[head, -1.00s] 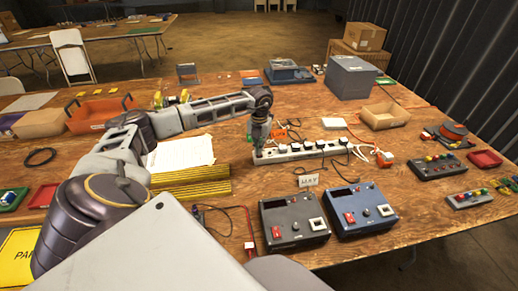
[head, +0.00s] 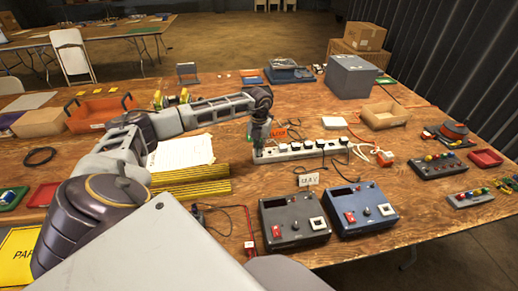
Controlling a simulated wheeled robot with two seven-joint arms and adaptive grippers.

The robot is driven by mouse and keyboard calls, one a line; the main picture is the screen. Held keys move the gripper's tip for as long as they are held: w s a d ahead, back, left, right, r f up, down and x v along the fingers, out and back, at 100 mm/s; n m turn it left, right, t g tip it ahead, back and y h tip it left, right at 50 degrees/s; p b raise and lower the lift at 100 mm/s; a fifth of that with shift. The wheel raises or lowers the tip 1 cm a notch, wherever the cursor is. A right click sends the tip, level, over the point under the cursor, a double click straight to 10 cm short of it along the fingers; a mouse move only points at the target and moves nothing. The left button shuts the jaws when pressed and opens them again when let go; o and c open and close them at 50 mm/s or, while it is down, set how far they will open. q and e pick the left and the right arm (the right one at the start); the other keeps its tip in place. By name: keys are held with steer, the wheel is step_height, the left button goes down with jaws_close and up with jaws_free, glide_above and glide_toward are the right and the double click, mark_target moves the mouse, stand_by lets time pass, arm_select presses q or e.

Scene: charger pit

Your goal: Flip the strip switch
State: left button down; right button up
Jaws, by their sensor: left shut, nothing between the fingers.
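The white power strip (head: 300,152) lies on the wooden table with several dark plugs in it. Its switch seems to be at the left end, but it is too small to make out its position. My left gripper (head: 257,143) points down at the strip's left end, shut and empty. Its tips are just above or at the strip; I cannot tell whether they touch. My right gripper is not in view.
Two control boxes, one grey (head: 294,222) and one blue (head: 362,208), stand in front of the strip. Cables run from the strip. An orange tag (head: 279,133) lies behind the strip.

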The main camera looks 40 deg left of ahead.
arm_select(q)
steer(key=shift+s+f+b, duration=0.1)
steer(key=shift+f+b, duration=0.2)
steer(key=shift+f, duration=0.25)
stand_by(0.7)
steer(key=shift+r+p, duration=2.45)
steer(key=shift+r, duration=1.05)
